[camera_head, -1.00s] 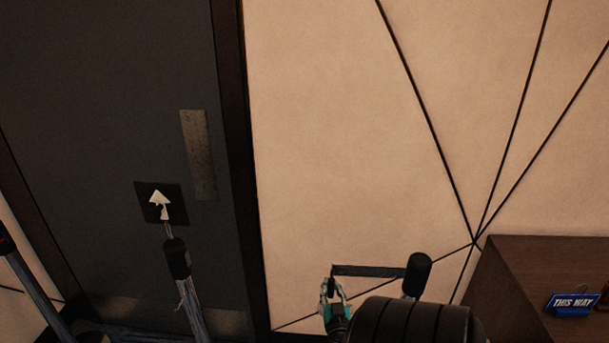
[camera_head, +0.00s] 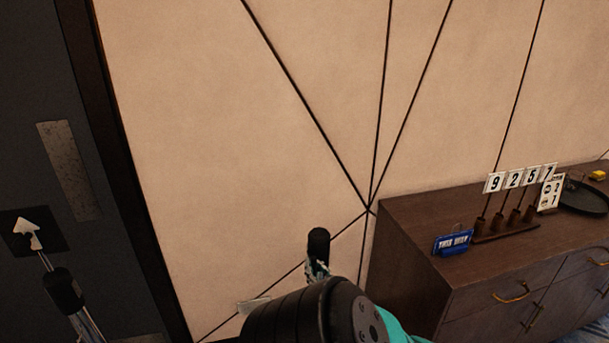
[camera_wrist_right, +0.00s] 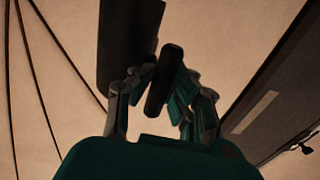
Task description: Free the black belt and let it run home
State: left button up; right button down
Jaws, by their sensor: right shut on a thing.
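My right gripper (camera_head: 317,270) is at the lower middle of the head view, close below a black post head (camera_head: 318,242). In the right wrist view, its fingers (camera_wrist_right: 162,82) are shut on a small dark upright piece, the end of the black belt (camera_wrist_right: 165,78). The dark post head (camera_wrist_right: 130,45) stands just beyond the fingers there. I cannot tell whether the belt end touches it. No stretch of belt shows in the head view, where my arm hides the area below. Another black-topped post (camera_head: 63,290) stands at the left. My left gripper is not in view.
A dark wooden cabinet (camera_head: 420,285) stands to the right, with a blue sign (camera_head: 453,243), number cards (camera_head: 515,178) and a black tray (camera_head: 585,200) on top. A dark door (camera_head: 30,120) is at the left.

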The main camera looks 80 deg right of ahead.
jog(key=shift+s+f, duration=0.15)
jog(key=shift+f, duration=0.05)
jog(key=c, duration=1.2)
grip_release()
jog(key=shift+s+r, duration=0.1)
jog(key=shift+a, duration=0.15)
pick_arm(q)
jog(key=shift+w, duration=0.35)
pick_arm(e)
jog(key=v, duration=1.1)
jog(key=shift+s+a, duration=0.2)
jog(key=shift+a, duration=0.1)
